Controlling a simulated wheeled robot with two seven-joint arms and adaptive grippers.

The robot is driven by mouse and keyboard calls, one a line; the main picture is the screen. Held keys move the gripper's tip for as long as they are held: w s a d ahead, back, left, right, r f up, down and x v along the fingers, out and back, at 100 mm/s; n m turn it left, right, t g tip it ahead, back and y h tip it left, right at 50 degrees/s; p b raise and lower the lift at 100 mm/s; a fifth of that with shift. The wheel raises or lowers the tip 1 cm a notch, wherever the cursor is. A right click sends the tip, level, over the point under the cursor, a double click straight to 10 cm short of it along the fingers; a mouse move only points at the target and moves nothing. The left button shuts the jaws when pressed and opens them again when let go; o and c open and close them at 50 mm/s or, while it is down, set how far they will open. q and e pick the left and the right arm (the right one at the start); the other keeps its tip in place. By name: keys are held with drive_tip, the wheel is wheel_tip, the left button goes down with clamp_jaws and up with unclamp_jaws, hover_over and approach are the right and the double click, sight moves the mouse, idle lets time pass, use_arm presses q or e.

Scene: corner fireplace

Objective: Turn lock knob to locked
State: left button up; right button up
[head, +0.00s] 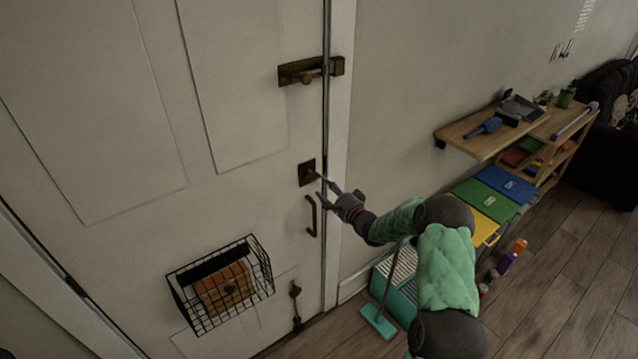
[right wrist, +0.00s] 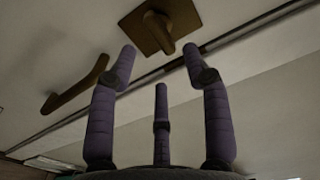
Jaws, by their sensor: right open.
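The lock knob (head: 314,174) is a dark bronze thumb-turn on a square plate near the right edge of the pale door (head: 60,100). In the right wrist view the knob (right wrist: 162,32) shows up close on its plate, above the fingertips. My right gripper (head: 325,190) is just right of and below the knob in the head view. Its purple fingers are spread open and empty, and it also shows in the right wrist view (right wrist: 159,62). The fingers look apart from the knob there. My left gripper is out of view.
A curved door pull (head: 311,216) sits just below the lock and shows in the right wrist view (right wrist: 76,86). A bolt latch (head: 308,71) is above. A wire basket (head: 221,283) hangs lower left. A wooden shelf (head: 478,138) and coloured bins (head: 506,184) stand to the right.

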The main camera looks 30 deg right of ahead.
drive_tip(key=shift+s+d, duration=0.15)
drive_tip(key=shift+s, duration=2.2)
drive_tip(key=s+a+f+n+g+y+b, duration=0.1)
drive_tip(key=s+a+f+n+g+b, duration=0.2)
drive_tip(key=a+f, duration=0.8)
drive_tip(key=s+a+f+n+g, duration=0.4)
drive_tip(key=a+f, duration=0.5)
drive_tip(key=f, duration=0.5)
drive_tip(key=s+a+f+n+g+b, duration=0.1)
drive_tip(key=s+a+f+n+g, duration=0.1)
drive_tip(key=s+a, duration=0.3)
drive_tip(key=s+a+f+n+g+y, duration=0.1)
drive_tip(key=s+a+f+n+g, duration=0.2)
drive_tip(key=s, duration=0.9)
drive_tip(key=s+a+f+n+g+b, duration=0.1)
drive_tip(key=s+a+f+n+g, duration=0.2)
drive_tip(key=s+a+f+g, duration=0.2)
drive_tip(key=s+a, duration=0.3)
drive_tip(key=s, duration=0.1)
drive_tip(key=shift+f+g+y+b, duration=0.3)
drive_tip(key=shift+y+b, duration=0.05)
drive_tip(key=shift+y, duration=0.05)
